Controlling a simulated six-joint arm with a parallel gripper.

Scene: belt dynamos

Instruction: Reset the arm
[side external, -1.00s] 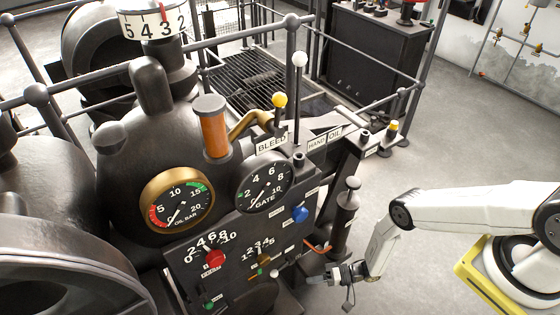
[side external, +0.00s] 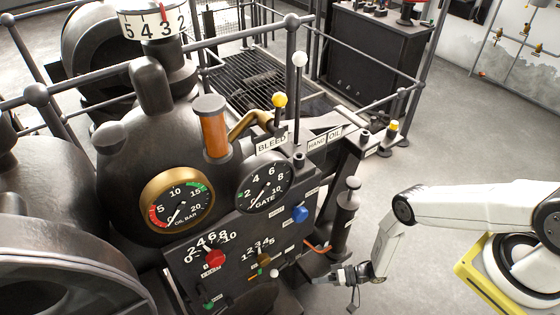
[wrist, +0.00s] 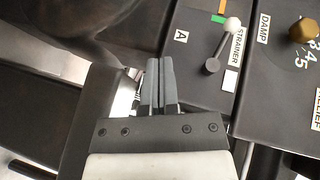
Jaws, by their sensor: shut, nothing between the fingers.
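My gripper (side external: 334,276) is at the lower right of the machine, at the end of my white arm. It is shut and empty. In the wrist view, the two grey fingers of my gripper (wrist: 158,84) lie side by side, pointing at a dark panel edge. The control panel (side external: 235,252) stands to the left of my gripper in the side view, with a red knob (side external: 215,258) and a blue knob (side external: 299,214). In the wrist view, a white-tipped strainer lever (wrist: 222,46) is right of the fingers. I cannot see any contact.
A black pump post (side external: 346,212) rises just above my gripper in the side view. The bleed lever with a yellow ball (side external: 279,100) and a tall white-knobbed lever (side external: 299,60) stand farther back. A brass damp knob (wrist: 303,30) is at right in the wrist view. Floor right of the machine is open.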

